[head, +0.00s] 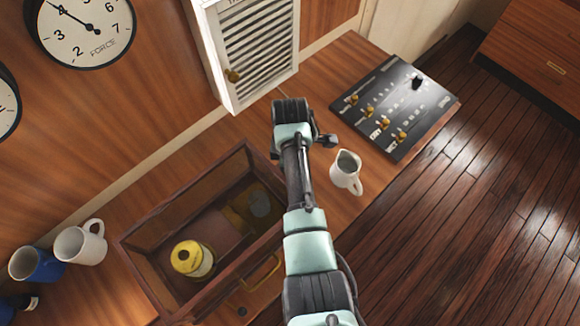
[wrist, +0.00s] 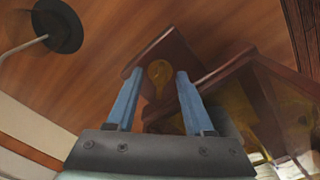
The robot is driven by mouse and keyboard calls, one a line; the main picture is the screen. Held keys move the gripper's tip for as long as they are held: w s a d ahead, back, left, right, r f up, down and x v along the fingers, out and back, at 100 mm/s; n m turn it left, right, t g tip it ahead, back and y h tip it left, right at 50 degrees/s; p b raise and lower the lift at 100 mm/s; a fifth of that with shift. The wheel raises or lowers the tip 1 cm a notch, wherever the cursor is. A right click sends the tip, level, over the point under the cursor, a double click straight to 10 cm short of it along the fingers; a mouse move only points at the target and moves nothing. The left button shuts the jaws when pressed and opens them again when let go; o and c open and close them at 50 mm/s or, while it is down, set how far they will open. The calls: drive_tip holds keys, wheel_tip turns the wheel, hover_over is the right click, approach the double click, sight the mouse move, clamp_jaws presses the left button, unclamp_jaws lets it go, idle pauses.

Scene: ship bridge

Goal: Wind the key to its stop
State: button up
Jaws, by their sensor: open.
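A gold, rounded piece (wrist: 158,72), which looks like the key, sits against a red-brown wooden panel in the wrist view. It lies between and beyond my gripper's two blue fingers (wrist: 156,88), which are apart with nothing between them. I cannot tell how far the key is turned or whether a finger touches it. In the head view my arm reaches up past the wooden box (head: 128,246), its end near the louvred cabinet's foot. The fingers and the key cannot be made out there.
The open wooden box holds a yellow-topped container (head: 187,257). A white jug (head: 346,172) stands right of my arm, a black switch panel (head: 430,103) beyond it. The louvred cabinet (head: 212,45) rises behind. White (head: 77,246) and blue (head: 38,266) mugs stand at left.

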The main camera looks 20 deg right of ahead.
clamp_jaws()
drive_tip(key=shift+m, duration=0.3)
idle(0.3)
